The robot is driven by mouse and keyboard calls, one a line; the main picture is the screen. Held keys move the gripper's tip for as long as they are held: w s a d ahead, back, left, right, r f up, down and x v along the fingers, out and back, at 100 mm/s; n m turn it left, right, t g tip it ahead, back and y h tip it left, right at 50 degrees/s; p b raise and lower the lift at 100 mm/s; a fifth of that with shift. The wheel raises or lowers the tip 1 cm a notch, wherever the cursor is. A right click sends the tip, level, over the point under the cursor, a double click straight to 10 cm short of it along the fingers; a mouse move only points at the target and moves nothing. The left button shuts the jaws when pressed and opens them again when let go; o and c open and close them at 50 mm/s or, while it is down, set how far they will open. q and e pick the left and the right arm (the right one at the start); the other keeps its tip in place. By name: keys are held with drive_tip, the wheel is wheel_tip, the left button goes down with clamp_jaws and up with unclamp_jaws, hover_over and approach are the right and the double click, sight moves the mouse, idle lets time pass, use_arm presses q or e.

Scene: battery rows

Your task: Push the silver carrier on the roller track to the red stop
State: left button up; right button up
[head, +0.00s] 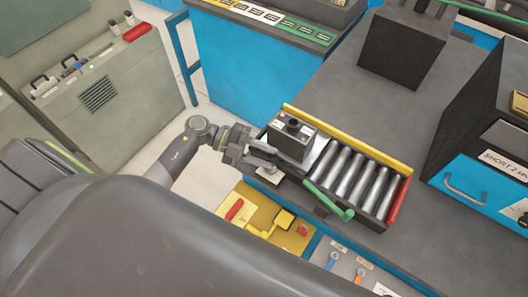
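The roller track (352,180) lies on the grey bench, with several bare silver rollers to the right of the carrier. The red stop (399,200) is a bar across its right end. The silver carrier (319,150) is at the left part of the track, and only a pale edge of it shows. A dark box with a grey top and black knobs (291,136) sits on it. My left gripper (266,166) is at the front left side of the box and carrier, very close to them. Its finger gap and any contact are unclear. My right gripper is out of view.
A yellow rail (345,135) runs along the track's far side. A green bar (327,202) sticks out at the near side. Dark boxes (405,45) stand behind and to the right. A yellow tray (262,218) lies below the front edge.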

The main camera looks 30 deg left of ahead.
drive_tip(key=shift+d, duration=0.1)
use_arm(q)
clamp_jaws()
drive_tip(key=shift+w, duration=0.1)
